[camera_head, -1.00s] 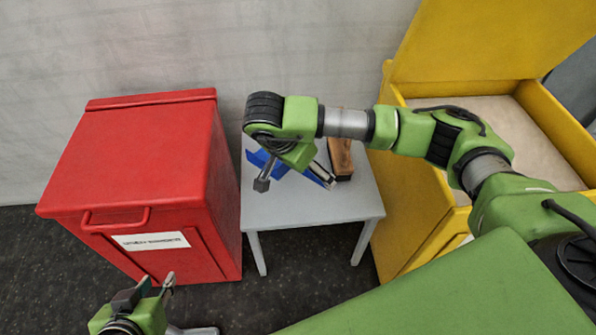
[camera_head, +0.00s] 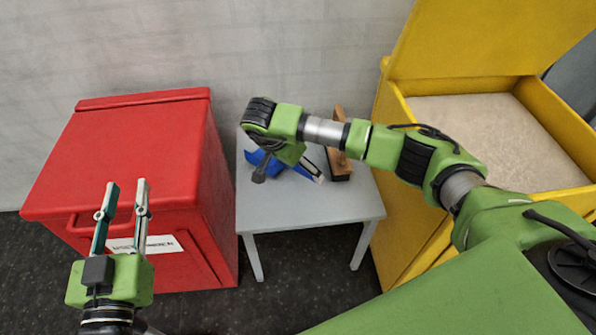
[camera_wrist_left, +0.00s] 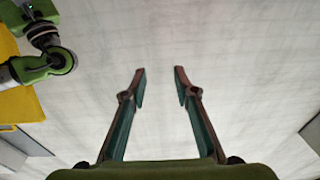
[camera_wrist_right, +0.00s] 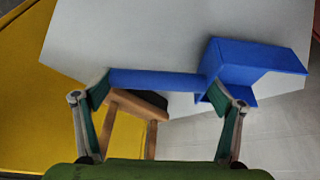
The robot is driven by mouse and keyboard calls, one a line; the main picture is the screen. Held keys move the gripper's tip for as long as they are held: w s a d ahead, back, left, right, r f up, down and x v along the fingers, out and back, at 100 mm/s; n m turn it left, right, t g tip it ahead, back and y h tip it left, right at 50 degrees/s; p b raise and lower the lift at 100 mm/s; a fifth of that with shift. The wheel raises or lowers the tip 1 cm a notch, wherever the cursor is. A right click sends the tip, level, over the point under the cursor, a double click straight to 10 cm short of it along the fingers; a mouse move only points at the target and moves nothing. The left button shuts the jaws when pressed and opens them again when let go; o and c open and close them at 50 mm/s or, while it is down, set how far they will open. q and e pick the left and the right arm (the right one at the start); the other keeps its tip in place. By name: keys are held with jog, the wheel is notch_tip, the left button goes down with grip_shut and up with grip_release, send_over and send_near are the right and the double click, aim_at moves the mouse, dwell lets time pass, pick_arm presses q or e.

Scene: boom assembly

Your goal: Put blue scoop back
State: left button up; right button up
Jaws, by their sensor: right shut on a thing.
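The blue scoop (camera_head: 257,158) is at the grey table's top, partly hidden behind my right gripper (camera_head: 290,174). In the right wrist view the scoop's box-shaped head (camera_wrist_right: 235,60) is on the right and its handle (camera_wrist_right: 155,80) runs left between my right gripper's fingertips (camera_wrist_right: 160,93). The right gripper is shut on the scoop's handle. I cannot tell whether the scoop touches the table. My left gripper (camera_head: 126,186) is open and empty, raised in front of the red box; the left wrist view shows its parted fingers (camera_wrist_left: 160,72) against the wall.
The small grey table (camera_head: 310,208) stands between a closed red box (camera_head: 140,140) and an open yellow bin (camera_head: 410,235) filled with pale material. A wooden brush (camera_head: 340,150) rests on the table, right of the scoop. The table's front part is clear.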

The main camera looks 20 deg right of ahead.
pick_arm(q)
jog(key=shift+s+d+r+t, duration=0.1)
jog(key=shift+r+t, duration=0.35)
jog(key=shift+r, duration=0.35)
jog(key=shift+s+d+r+t, duration=0.1)
jog(key=shift+r+t, duration=0.35)
jog(key=shift+r, duration=0.35)
pick_arm(e)
jog(key=shift+f, duration=0.7)
pick_arm(q)
jog(key=shift+r, duration=0.1)
pick_arm(e)
jog(key=shift+f, duration=0.1)
jog(key=o, duration=1.3)
pick_arm(q)
jog(key=shift+s+r+h, duration=0.1)
jog(key=shift+r+h, duration=0.1)
jog(key=shift+h, duration=0.1)
jog(key=s+a+f+g+y+p, duration=0.1)
jog(key=f+g, duration=0.3)
jog(key=f, duration=0.4)
jog(key=s+a+f+g+y+p, duration=0.2)
jog(key=f+g, duration=0.3)
jog(key=f, duration=0.4)
jog(key=shift+s+a, duration=0.2)
jog(key=shift+s, duration=0.35)
pick_arm(e)
jog(key=v, duration=1.2)
